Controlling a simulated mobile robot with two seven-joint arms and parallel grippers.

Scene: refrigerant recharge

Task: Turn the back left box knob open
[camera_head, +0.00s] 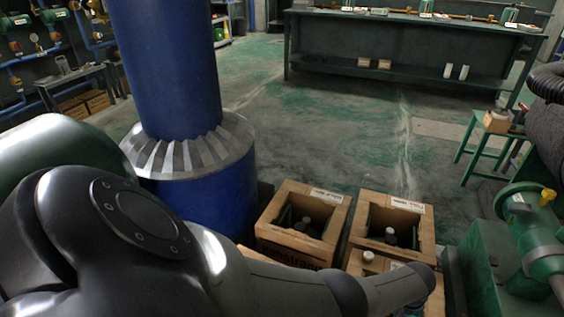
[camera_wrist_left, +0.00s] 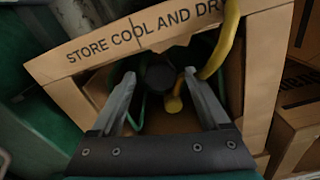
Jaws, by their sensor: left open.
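A dark round knob (camera_wrist_left: 160,78) shows between the fingertips, with a gap on each side. A yellow fitting (camera_wrist_left: 173,104) sits beside it. I cannot tell which carton this is. The left gripper is hidden in the head view; the right gripper is not seen.
A second open carton (camera_head: 427,245) stands to the right, and a third (camera_head: 434,300) in front, partly behind my arm. A blue column (camera_head: 167,70) stands left. A yellow hose (camera_wrist_left: 230,35) curves over the carton. A green machine (camera_head: 485,265) stands right. Open floor (camera_head: 340,120) lies behind.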

